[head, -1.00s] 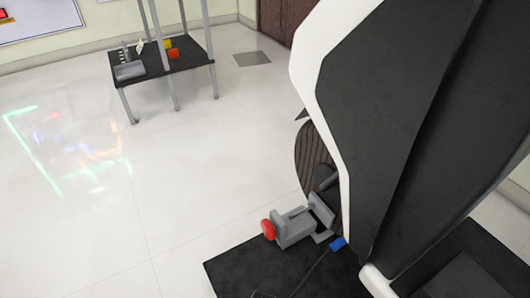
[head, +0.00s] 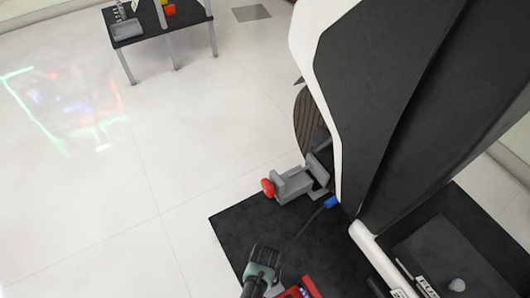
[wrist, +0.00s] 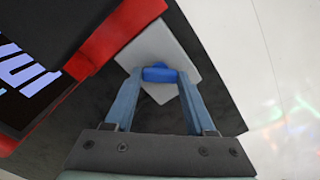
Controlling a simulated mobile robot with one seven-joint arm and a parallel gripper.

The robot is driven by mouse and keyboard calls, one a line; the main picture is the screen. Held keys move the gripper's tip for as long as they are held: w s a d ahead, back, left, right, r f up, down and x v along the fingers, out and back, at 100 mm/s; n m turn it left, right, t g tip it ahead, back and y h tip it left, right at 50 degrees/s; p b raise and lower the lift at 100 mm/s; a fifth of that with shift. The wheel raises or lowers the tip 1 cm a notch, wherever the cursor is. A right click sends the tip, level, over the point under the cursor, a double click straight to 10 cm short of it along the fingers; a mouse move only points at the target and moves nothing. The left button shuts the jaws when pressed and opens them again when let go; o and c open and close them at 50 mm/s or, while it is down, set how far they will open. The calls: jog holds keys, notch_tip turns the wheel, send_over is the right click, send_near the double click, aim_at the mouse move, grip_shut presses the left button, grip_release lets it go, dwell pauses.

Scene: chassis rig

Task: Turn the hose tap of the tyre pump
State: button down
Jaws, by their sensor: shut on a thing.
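In the wrist view my gripper (wrist: 160,76) is shut on a small blue piece, which looks like the hose tap (wrist: 158,73). The tap sits over a light grey square plate (wrist: 157,48), which looks tilted from here. Beside it at the left is a red-framed device with a lit display (wrist: 28,75), which looks like the tyre pump. In the head view the pump's red edge (head: 303,289) shows at the bottom, and the grey-green part left of it looks like my gripper (head: 263,263). The tap is not visible there.
A black bench top (head: 235,228) bears a grey vise (head: 293,186) with a red knob (head: 268,188). A dark hose (head: 303,232) runs from a blue fitting (head: 331,201). A small table (head: 155,38) stands far left. Open floor (head: 190,130) lies between.

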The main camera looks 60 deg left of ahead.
jog(key=shift+n, duration=0.4)
jog(key=shift+c, duration=1.2)
grip_release()
notch_tip(320, 180, up, 13)
jog(key=p, duration=0.8)
